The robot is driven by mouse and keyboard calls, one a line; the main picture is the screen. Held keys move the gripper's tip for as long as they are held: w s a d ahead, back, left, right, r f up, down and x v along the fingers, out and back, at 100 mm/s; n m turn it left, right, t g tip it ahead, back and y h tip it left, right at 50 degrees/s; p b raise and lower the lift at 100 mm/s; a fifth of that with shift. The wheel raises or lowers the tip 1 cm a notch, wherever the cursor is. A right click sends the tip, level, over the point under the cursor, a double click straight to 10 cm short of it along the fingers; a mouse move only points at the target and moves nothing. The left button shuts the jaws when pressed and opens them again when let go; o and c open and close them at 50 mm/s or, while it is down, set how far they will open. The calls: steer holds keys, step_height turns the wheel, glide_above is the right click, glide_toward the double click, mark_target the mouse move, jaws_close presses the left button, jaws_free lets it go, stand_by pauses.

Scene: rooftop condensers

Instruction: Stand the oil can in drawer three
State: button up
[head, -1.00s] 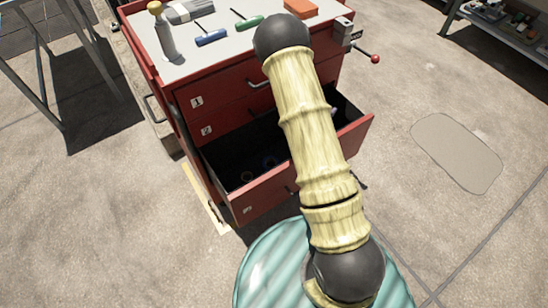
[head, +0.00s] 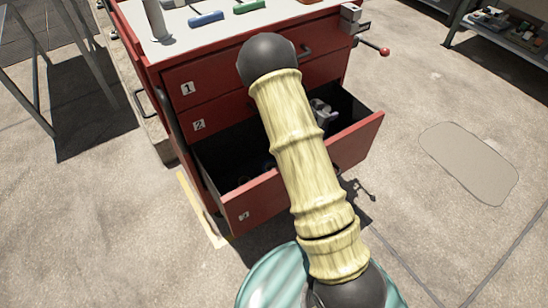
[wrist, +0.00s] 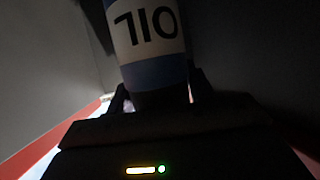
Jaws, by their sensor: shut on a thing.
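The oil can (wrist: 150,45), with blue and white bands and the letters OIL upside down in the picture, is in the wrist view; its far end is cut off by the top edge. My gripper (wrist: 160,97) is shut on it. Dark grey walls and red edges surround them in that view, like the drawer's inside. In the head view drawer three (head: 250,203) is pulled open and dark inside. My arm crosses in front of it and hides part of it. A small grey and purple shape (head: 322,113) shows inside beyond my arm; I cannot tell what it is.
The red cabinet (head: 215,80) has shut drawers one and two above. On its top are a bottle (head: 157,20), a blue-handled tool (head: 206,18) and a green-handled one (head: 249,6). A vise (head: 350,18) is at its corner. The concrete floor at right is clear.

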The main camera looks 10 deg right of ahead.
steer(key=shift+f+b, duration=1.15)
steer(key=shift+f, duration=1.3)
step_height(320, 180, down, 5)
steer(key=b, duration=0.2)
steer(key=shift+f+b, duration=0.1)
steer(key=shift+b, duration=0.2)
steer(key=o, duration=1.2)
